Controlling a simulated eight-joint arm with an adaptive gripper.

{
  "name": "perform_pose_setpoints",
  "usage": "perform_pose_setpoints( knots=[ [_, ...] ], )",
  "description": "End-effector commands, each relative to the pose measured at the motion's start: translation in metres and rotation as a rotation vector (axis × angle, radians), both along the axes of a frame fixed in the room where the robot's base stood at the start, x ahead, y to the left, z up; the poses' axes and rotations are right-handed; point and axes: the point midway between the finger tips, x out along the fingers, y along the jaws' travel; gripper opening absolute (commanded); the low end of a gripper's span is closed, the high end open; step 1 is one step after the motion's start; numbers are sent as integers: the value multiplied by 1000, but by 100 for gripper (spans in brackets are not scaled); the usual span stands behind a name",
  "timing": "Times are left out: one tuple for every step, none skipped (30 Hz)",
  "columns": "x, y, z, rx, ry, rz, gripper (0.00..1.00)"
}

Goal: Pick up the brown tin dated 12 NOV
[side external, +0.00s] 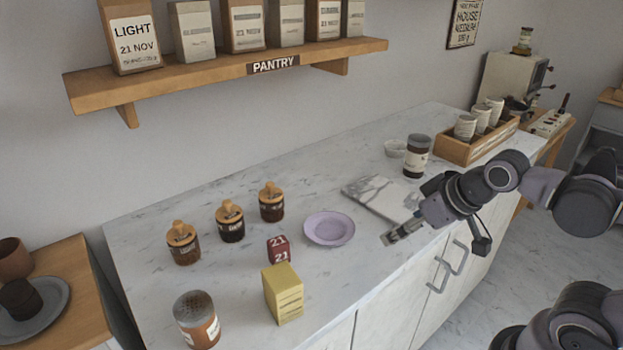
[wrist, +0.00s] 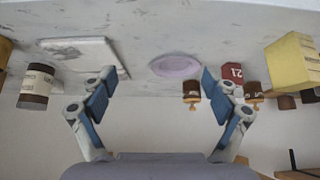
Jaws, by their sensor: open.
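A dark brown tin with a pale label band (side external: 417,155) stands at the back of the counter, beside the marble board; it also shows at the left of the wrist view (wrist: 37,87). A reddish-brown tin with a speckled grey top and white label (side external: 196,320) stands at the counter's front left. I cannot read a date on either, so I cannot tell which is 12 NOV. My gripper (side external: 392,238) is over the counter's front edge, apart from both tins. In the wrist view it (wrist: 157,85) is open with nothing between its fingers.
A lilac plate (side external: 330,229), a red "21" block (side external: 278,249), a yellow box (side external: 284,294) and jars with wooden lids (side external: 230,221) occupy the middle and left. The marble board (side external: 383,198) lies near my gripper. A wooden crate of cups (side external: 455,150) stands behind the dark tin.

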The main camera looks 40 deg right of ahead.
Motion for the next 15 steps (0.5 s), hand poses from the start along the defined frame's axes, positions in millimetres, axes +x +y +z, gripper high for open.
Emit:
perform_pose_setpoints(
  knots=[
    [0,0,0,0,0,0,88],
    [0,0,0,0,0,0,88],
    [0,0,0,0,0,0,88],
    [0,0,0,0,0,0,88],
    [0,0,0,0,0,0,88],
    [1,-1,1,0,0,-4,88],
    [3,-2,2,-1,1,-8,88],
    [5,-4,4,0,2,-14,88],
    [9,-8,8,1,4,-27,88],
    [13,-12,12,0,6,-39,88],
    [18,-17,16,0,8,-54,88],
    [26,-25,22,0,12,-77,88],
    [32,-32,27,0,15,-97,88],
    [39,-40,32,1,18,-118,88],
    [49,-52,39,1,23,-146,88]
  ],
)
